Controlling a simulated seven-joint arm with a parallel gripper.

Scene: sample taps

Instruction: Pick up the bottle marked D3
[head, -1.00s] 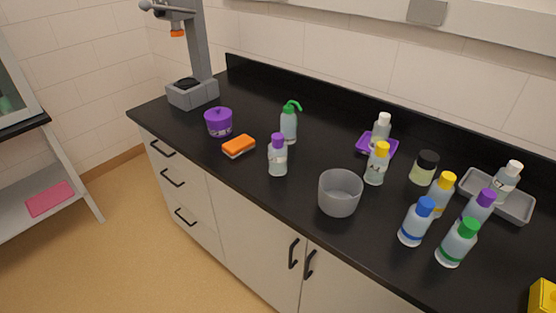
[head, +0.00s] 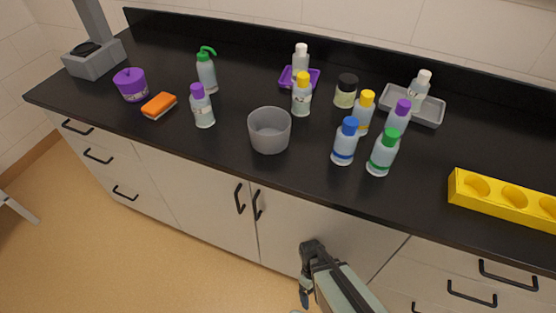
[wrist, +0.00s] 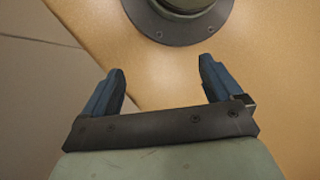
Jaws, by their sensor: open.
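Several capped bottles stand on the black counter (head: 185,155): a purple-capped one (head: 203,109) at left, a yellow-capped one (head: 301,97) and a white-capped one (head: 300,60) in the middle. To the right are a blue-capped bottle (head: 344,146), a green-capped one (head: 382,156), a second yellow-capped one (head: 363,115), a second purple-capped one (head: 397,121) and a second white-capped one (head: 418,91). Their markings are too small to read, so I cannot tell which is D3. My gripper (wrist: 162,72) is open and empty, low in front of the cabinets, away from the bottles.
A grey tub (head: 269,132) stands near the front edge. A dark-lidded jar (head: 345,93), purple tray (head: 287,82), grey tray (head: 434,112) and yellow rack (head: 505,204) are around the bottles.

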